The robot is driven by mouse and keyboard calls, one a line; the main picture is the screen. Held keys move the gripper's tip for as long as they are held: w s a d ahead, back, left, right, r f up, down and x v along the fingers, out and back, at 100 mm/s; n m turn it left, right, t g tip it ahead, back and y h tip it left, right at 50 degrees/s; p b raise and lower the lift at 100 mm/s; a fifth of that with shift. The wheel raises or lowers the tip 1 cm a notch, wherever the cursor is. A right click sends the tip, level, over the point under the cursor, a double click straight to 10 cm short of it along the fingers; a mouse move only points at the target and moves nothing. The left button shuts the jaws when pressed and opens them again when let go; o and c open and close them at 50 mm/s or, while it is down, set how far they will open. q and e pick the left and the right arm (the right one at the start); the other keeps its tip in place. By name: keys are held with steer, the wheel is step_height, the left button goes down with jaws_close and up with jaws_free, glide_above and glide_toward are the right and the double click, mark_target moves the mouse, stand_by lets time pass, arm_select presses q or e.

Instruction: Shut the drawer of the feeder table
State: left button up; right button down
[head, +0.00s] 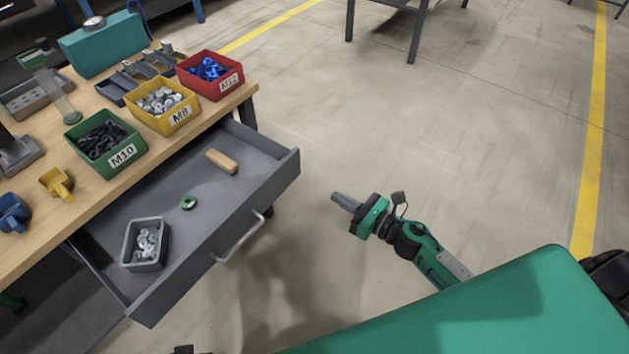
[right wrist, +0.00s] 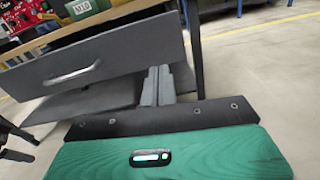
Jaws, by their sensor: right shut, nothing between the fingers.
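The grey drawer (head: 205,259) of the feeder table (head: 82,212) stands pulled out in the head view. A bar handle (head: 240,240) is on its front panel. The drawer front (right wrist: 135,57) and its handle (right wrist: 72,77) also show in the right wrist view. My right gripper (head: 340,199) is shut and empty, to the right of the drawer and apart from it. Its fingers (right wrist: 157,85) appear in front of the drawer in the right wrist view. My left gripper is not in view.
Inside the drawer are a grey box of metal parts (head: 147,245), a green ring (head: 188,202) and a wooden block (head: 222,161). Green (head: 105,140), yellow (head: 163,106) and red (head: 210,76) bins stand on the table.

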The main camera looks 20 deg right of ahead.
steer(key=r+n, duration=0.1)
steer(key=p, duration=0.2)
glide_toward(288, 168)
steer(key=shift+y, duration=0.3)
steer(key=x, duration=0.5)
steer(key=shift+w+a, duration=0.1)
steer(key=shift+w, duration=0.15)
steer(key=shift+w+a, duration=0.4)
steer(key=shift+w, duration=0.15)
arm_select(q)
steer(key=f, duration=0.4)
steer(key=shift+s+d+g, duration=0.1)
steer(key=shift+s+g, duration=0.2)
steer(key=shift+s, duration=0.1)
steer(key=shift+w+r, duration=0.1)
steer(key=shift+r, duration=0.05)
